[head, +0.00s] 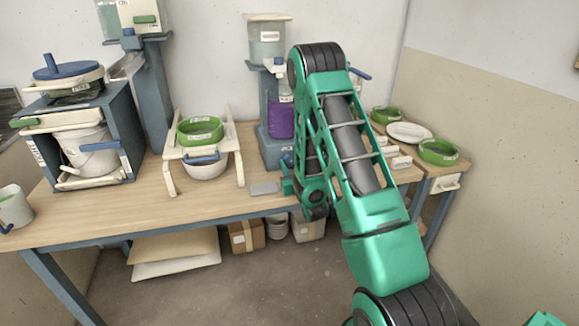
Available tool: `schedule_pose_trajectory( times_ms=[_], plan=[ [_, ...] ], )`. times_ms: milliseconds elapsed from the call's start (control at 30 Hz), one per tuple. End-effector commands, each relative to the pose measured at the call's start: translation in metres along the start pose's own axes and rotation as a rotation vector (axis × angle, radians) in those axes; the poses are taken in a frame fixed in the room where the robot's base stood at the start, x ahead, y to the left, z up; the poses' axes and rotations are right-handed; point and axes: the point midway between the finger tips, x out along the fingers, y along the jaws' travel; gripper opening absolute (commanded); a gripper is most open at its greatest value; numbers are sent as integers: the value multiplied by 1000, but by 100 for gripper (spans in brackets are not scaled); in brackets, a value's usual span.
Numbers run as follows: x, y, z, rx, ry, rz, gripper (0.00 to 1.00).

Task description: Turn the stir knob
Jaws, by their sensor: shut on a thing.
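The middle station (270,150) is a blue-grey stand on the table with a clear container (267,40) on top and a purple vessel (281,120) below it. My green arm reaches across it from the right. My gripper (288,178) is small in the picture, low at the front of the station's base. It is shut on a small part there, which I take to be the stir knob. The knob is almost wholly hidden by the gripper and arm, so its angle cannot be read.
A rack with a white bucket (92,152) and a stand with a green bowl (200,130) are to the left. A grey plate (264,188) lies before the station. Green bowls and a white plate (409,132) are at right. The front middle of the table (205,215) is clear.

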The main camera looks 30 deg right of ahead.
Motion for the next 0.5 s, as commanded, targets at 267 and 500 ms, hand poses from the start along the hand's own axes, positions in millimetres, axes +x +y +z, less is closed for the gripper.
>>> schedule_pose_trajectory(
  times_ms=[267, 500],
  plan=[
    [-2, 0, 5, -95, -15, 0, 10],
    [-3, -1, 5, -114, -16, 0, 10]
  ],
)
